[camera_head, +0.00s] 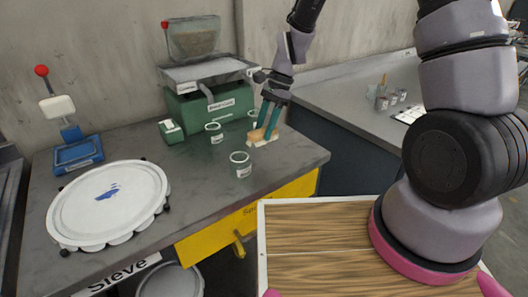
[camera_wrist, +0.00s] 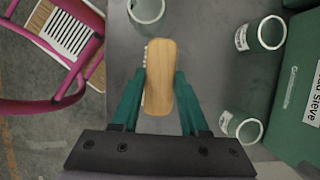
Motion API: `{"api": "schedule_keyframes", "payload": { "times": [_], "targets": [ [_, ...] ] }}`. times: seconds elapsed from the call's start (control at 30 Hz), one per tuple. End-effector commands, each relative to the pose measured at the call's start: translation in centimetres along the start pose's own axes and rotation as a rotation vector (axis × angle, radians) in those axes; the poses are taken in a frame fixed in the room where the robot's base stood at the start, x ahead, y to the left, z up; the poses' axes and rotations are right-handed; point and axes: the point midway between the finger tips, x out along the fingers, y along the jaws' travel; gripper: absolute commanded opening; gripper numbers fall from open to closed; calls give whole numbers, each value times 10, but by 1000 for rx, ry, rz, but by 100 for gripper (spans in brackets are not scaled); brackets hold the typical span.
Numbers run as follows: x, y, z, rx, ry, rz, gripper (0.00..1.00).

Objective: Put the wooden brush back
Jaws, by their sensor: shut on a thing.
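The wooden brush (camera_head: 257,136) has a pale wood body and a whitish bristle edge along its lower side. It is at the right part of the grey bench, touching or just above the top; I cannot tell which. My gripper (camera_head: 267,130) reaches down from above with its green fingers on the brush. In the wrist view, the brush (camera_wrist: 160,75) lies lengthwise between the two fingers of my gripper (camera_wrist: 160,88), which is shut on its sides. A little white bristle shows at its left edge. Most of the bristles are hidden beneath the wood.
A green machine (camera_head: 212,95) stands at the back. A round white sieve (camera_head: 108,203) and a blue stand (camera_head: 78,153) are at left. Another bench (camera_head: 350,105) holds small cans.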

Motion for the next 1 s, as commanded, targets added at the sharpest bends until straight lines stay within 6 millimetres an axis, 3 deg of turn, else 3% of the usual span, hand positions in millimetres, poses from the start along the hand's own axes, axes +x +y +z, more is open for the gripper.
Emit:
{"api": "schedule_keyframes", "payload": {
  "times": [0.1,0.5,0.9,0.93,1.0],
  "targets": [
    [18,0,-8,1,-1,2,0],
    [61,0,-26,-1,-1,1,0],
    [66,0,-29,-3,0,1,0],
    [66,0,-28,-3,0,0,55],
    [65,0,-28,-3,0,0,74]
  ]
}}
